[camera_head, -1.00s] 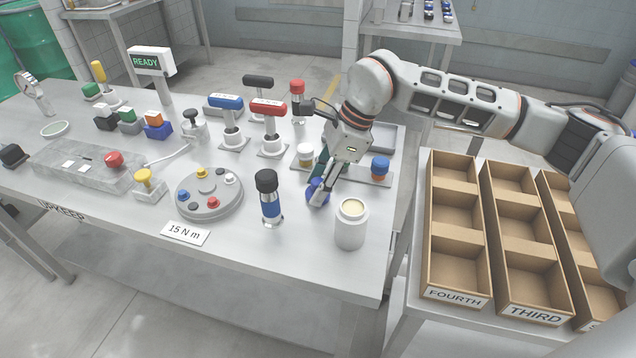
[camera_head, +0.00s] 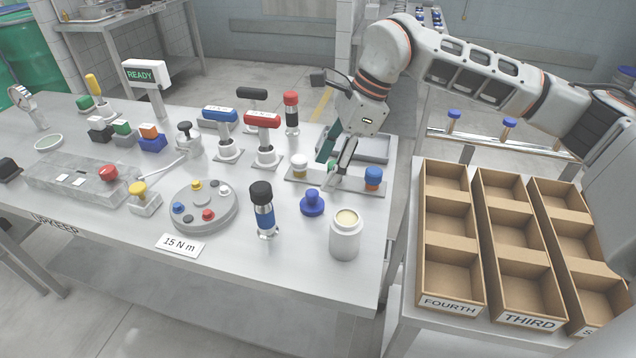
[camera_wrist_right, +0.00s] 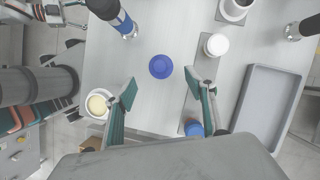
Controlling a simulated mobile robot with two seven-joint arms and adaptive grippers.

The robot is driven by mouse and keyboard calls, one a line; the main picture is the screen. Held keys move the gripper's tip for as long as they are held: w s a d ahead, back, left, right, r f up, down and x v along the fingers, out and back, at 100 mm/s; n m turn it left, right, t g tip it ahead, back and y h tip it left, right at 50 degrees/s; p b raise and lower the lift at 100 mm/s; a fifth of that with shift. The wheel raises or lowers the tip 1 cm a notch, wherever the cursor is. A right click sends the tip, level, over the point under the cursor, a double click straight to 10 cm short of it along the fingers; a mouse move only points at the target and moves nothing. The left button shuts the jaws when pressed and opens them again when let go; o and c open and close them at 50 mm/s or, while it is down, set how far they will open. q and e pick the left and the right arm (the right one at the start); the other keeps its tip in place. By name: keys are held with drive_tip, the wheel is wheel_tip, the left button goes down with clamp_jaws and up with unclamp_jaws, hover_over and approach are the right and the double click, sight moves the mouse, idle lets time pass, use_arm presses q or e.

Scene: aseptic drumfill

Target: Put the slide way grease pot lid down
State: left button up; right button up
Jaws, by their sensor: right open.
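The blue lid (camera_head: 312,203) lies on the table just left of the open white grease pot (camera_head: 345,236), whose pale grease shows at the top. In the right wrist view the lid (camera_wrist_right: 161,67) is on the table beyond my fingertips, with nothing between them, and the open pot (camera_wrist_right: 97,104) is at the left. My right gripper (camera_head: 338,172) is open and empty, above and behind the lid, apart from it. It also shows in the right wrist view (camera_wrist_right: 162,92). My left gripper is not in view.
A rack plate (camera_head: 345,186) with a white-capped pot (camera_head: 299,166) and a blue-capped pot (camera_head: 374,179) lies behind the lid. A blue-and-black torque tool (camera_head: 263,208) stands to its left. A grey tray (camera_head: 366,148) is at the back; cardboard bins (camera_head: 447,294) are right.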

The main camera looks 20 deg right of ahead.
drive_tip(key=v, duration=0.3)
drive_tip(key=shift+d+r, duration=0.15)
drive_tip(key=shift+r, duration=0.15)
idle(0.3)
